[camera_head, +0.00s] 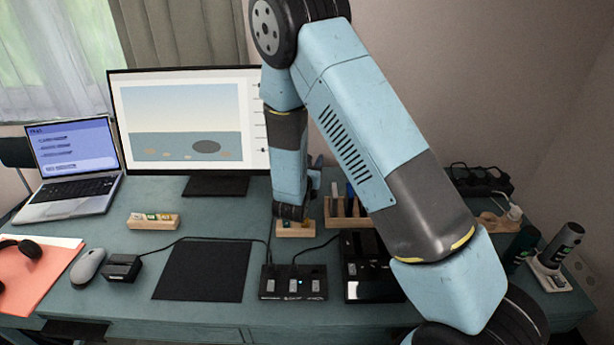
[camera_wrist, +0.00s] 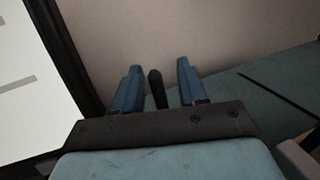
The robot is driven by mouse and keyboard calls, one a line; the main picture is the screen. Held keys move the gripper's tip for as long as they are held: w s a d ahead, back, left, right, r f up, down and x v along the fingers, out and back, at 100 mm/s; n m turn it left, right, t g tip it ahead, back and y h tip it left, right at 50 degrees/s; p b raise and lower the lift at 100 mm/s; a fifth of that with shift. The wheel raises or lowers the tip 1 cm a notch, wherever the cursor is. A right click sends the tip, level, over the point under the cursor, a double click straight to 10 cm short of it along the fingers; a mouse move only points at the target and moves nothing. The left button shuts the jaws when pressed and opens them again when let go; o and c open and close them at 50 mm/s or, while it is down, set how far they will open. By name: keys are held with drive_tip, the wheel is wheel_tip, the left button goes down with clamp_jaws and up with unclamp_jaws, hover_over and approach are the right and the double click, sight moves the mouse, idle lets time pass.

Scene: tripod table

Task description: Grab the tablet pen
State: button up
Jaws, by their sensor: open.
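In the wrist view, a dark, round-topped upright stick, which looks like the tablet pen (camera_wrist: 156,88), stands between the two blue fingers of my gripper (camera_wrist: 158,82). The fingers are apart, with a visible gap on each side of the stick, so it does not look gripped. Its lower end is hidden behind the gripper body. In the head view, my gripper is mostly hidden by my wrist, above the desk just right of the monitor. I cannot make out the pen there.
The monitor (camera_head: 185,122) stands close to the left of my wrist. A wooden holder (camera_head: 345,218) with upright items stands to its right, and a small wooden block (camera_head: 296,229) lies below it. Black boxes with cables (camera_head: 293,283) sit in front. The black mat (camera_head: 203,270) is bare.

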drive_tip(key=shift+w, duration=0.1)
drive_tip(key=shift+c, duration=0.2)
clamp_jaws()
drive_tip(key=shift+r, duration=0.1)
